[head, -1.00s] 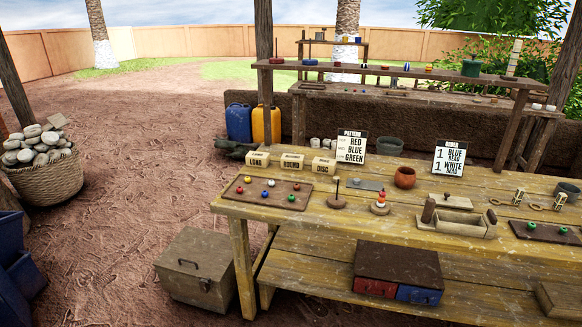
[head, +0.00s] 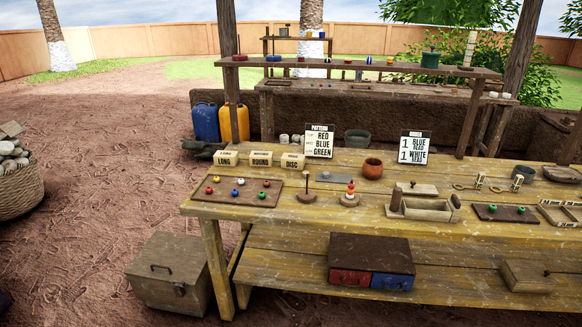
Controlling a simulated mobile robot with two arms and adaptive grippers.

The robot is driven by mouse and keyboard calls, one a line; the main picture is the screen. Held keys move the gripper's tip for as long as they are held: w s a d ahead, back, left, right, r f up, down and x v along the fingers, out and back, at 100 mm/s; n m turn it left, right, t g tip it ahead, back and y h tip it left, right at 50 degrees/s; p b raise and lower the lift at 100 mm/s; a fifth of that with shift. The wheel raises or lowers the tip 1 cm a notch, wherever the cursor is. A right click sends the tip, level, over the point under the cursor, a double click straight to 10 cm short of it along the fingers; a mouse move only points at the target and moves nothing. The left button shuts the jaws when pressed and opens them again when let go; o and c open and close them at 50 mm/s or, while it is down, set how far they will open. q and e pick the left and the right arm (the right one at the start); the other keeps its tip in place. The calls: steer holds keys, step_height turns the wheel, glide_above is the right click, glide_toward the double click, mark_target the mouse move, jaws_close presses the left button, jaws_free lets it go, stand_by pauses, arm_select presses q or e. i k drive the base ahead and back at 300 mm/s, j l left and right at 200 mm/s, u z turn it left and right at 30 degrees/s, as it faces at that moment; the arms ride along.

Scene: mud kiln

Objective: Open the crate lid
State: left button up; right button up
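A closed wooden crate (head: 170,278) stands on the ground at the lower left, beside the left end of the workbench. Its flat lid (head: 172,255) is down, with a dark handle (head: 160,268) on it. A latch (head: 180,289) shows on the front face, near the right corner. Neither of my grippers shows in the head view.
The workbench (head: 330,205) bears a bead tray (head: 237,193), pegs, signs and a clay pot (head: 372,168). Its lower shelf holds a box with red and blue drawers (head: 371,258). A basket of stones (head: 18,190) is at far left. Bare ground (head: 80,220) lies left of the crate.

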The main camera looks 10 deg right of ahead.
mark_target(166, 257)
steer(key=i+j, duration=0.7)
steer(key=j, duration=0.25)
